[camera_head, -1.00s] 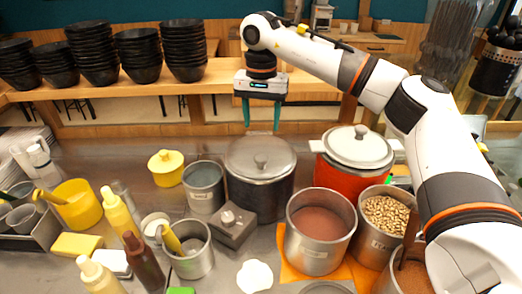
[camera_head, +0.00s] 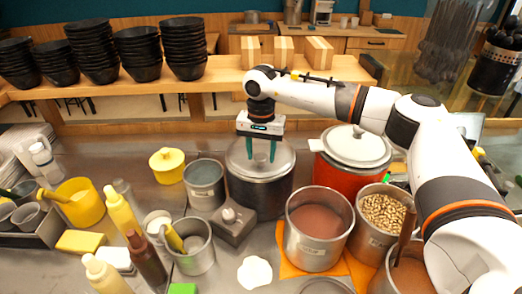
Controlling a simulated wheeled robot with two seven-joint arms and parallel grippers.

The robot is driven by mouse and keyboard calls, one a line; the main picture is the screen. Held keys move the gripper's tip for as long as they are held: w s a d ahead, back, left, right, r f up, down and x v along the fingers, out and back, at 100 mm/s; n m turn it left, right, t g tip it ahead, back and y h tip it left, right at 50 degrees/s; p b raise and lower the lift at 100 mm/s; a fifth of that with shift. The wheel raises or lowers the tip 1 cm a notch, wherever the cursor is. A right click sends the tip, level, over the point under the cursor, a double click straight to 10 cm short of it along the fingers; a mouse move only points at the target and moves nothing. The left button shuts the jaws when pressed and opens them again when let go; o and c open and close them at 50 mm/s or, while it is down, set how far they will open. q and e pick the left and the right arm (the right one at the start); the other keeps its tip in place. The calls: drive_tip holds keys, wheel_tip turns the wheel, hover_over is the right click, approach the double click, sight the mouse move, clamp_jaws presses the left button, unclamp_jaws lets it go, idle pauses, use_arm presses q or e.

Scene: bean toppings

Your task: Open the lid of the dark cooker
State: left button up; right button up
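The dark cooker (camera_head: 258,194) stands in the middle of the counter. Its grey metal lid (camera_head: 237,158) sits on top, level on the rim. My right gripper (camera_head: 261,158) is over the lid, pointing down, with its two green fingers on either side of the lid's central knob. The fingers stand apart with a narrow gap, and the knob between them is mostly hidden. I cannot tell whether they touch it. My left gripper is not in view.
A red cooker (camera_head: 348,172) with a white lid stands close on the right. A grey pot (camera_head: 204,186) and a small grey box with a knob (camera_head: 234,226) are close on the left and front. Stacked black bowls (camera_head: 184,50) line the back shelf.

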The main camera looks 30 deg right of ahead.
drive_tip(key=c, duration=0.9)
clamp_jaws()
drive_tip(key=shift+w+r, duration=0.1)
drive_tip(key=shift+r, duration=0.05)
